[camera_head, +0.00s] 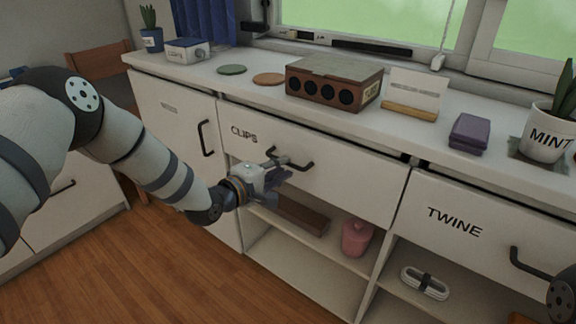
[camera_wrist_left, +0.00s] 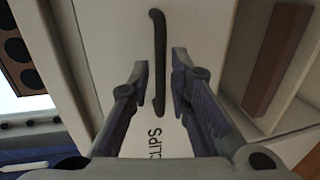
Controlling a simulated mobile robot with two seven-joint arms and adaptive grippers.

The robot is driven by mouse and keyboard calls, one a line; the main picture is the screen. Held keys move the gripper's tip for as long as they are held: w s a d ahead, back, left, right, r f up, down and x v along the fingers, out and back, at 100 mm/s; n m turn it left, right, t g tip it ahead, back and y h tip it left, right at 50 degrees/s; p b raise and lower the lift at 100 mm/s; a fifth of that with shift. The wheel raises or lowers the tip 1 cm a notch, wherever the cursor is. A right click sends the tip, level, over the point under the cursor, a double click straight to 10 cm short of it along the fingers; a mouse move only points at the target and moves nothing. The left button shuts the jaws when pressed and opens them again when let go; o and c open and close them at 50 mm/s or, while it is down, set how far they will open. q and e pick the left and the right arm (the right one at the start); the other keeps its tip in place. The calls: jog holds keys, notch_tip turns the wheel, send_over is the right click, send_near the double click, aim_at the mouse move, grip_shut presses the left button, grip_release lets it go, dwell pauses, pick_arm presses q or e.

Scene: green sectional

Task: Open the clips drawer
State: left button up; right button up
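The clips drawer (camera_head: 345,175) is a white front labelled CLIPS, with a dark bar handle (camera_head: 303,166); it looks shut. My left gripper (camera_head: 282,168) is at this handle, coming from the left. In the left wrist view, the drawer front (camera_wrist_left: 110,45) and its handle (camera_wrist_left: 159,45) lie ahead, with the handle running between the two spread fingers of the gripper (camera_wrist_left: 160,80). The fingers look apart from the bar, one on each side. My right gripper is out of view; only a dark joint of my right arm shows at the lower right edge.
The twine drawer (camera_head: 450,205) is to the right, its handle (camera_head: 528,262) sticking out. Below the clips drawer, an open shelf holds a brown box (camera_head: 302,215) and a pink jar (camera_head: 356,240). The countertop above carries a brown box with round holes (camera_head: 330,85) and a mint pot (camera_head: 548,135).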

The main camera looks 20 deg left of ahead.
aim_at(289, 164)
pick_arm(q)
jog(key=x, duration=0.3)
jog(key=shift+w+d+f, duration=0.1)
jog(key=shift+w+f, duration=0.05)
jog(key=shift+w, duration=0.2)
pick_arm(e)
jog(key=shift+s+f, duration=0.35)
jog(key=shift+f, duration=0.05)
pick_arm(q)
grip_shut()
